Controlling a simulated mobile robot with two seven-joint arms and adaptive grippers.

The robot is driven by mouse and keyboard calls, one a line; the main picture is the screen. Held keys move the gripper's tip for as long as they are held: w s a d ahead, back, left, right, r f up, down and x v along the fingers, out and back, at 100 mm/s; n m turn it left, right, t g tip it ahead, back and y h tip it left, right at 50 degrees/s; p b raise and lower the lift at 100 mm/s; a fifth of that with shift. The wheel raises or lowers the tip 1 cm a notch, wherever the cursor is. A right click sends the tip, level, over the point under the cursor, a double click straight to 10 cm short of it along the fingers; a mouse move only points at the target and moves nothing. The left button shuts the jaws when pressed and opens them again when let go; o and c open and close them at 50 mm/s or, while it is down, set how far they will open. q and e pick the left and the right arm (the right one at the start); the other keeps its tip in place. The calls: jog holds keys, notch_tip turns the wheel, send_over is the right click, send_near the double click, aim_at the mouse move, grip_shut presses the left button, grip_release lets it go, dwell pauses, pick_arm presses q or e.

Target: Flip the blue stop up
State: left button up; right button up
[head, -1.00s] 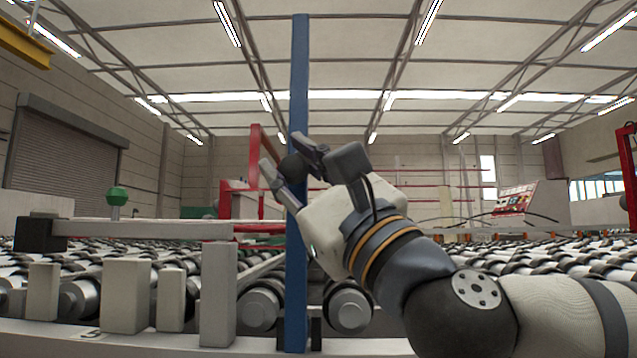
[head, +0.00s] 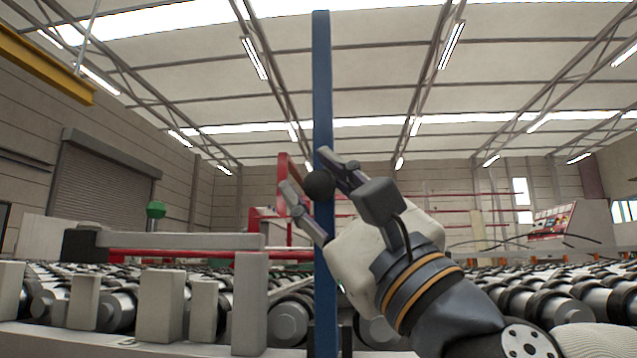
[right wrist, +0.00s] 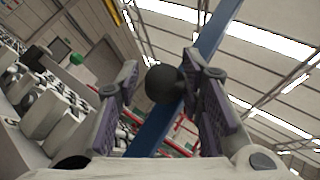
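The blue stop (head: 322,90) is a long flat blue bar standing upright in the head view, rising from the front of the roller bed toward the ceiling. A black ball knob (head: 318,186) sits partway up it. My right gripper (head: 306,170) is open at the bar, its fingers on either side of the knob. In the right wrist view the knob (right wrist: 163,84) lies between the spread fingers, close to the right-hand one, with a gap to the other. I cannot tell whether it touches. The blue bar (right wrist: 155,132) runs diagonally behind it. My left gripper is not in view.
Rollers (head: 520,300) spread to both sides. Grey upright blocks (head: 161,305) and a grey horizontal bar (head: 185,241) stand left of the blue bar. A green knob (head: 155,210) is farther left, and a red frame (head: 283,190) stands behind. Space above the gripper is open.

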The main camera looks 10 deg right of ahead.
jog(key=shift+o, duration=0.9)
jog(key=shift+s+d+f, duration=0.2)
jog(key=shift+s+f, duration=0.05)
jog(key=shift+f, duration=0.1)
jog(key=s+d, duration=0.6)
jog(key=s, duration=0.4)
jog(key=shift+s+d, duration=0.2)
jog(key=shift+d, duration=0.1)
jog(key=shift+f, duration=0.1)
